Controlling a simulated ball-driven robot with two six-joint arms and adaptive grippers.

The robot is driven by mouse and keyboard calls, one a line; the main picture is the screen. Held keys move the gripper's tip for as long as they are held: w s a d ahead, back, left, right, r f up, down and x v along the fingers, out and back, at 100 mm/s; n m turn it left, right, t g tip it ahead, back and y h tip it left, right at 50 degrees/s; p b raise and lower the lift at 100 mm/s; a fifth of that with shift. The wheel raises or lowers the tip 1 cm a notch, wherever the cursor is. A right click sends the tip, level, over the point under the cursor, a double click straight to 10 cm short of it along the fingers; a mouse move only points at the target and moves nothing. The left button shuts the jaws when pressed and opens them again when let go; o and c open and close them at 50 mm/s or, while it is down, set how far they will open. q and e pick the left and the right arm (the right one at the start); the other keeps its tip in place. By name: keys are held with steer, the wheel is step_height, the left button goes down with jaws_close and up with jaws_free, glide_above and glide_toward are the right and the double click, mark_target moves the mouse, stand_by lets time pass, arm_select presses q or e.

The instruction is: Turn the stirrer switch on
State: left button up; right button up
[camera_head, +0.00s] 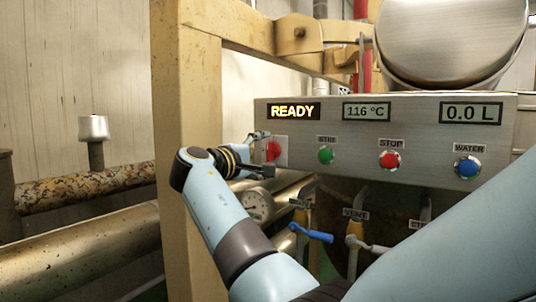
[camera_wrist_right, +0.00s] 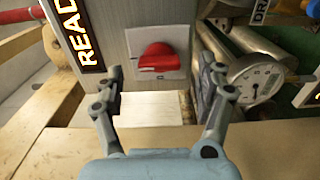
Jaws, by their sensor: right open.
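A red rotary switch knob (camera_head: 273,149) sits on a pale square plate at the left end of the steel control panel (camera_head: 350,178). No label for it is readable. In the right wrist view the red knob (camera_wrist_right: 157,57) shows whole, its grip lying roughly crosswise. My right gripper (camera_head: 265,154) is open in front of the knob and partly covers its plate in the head view. In the wrist view its two fingers (camera_wrist_right: 160,72) stand apart, one to each side of the knob, with nothing between them. Contact cannot be told. My left gripper is not in view.
The panel has a green button (camera_head: 326,155), a red STOP button (camera_head: 389,160) and a blue WATER button (camera_head: 467,167). A READY display (camera_head: 293,111) is above the knob. A gauge (camera_head: 256,205) and a blue valve handle (camera_head: 311,232) are below. A beige post (camera_head: 187,100) stands left.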

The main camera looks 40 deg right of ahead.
steer(key=shift+v, duration=2.1)
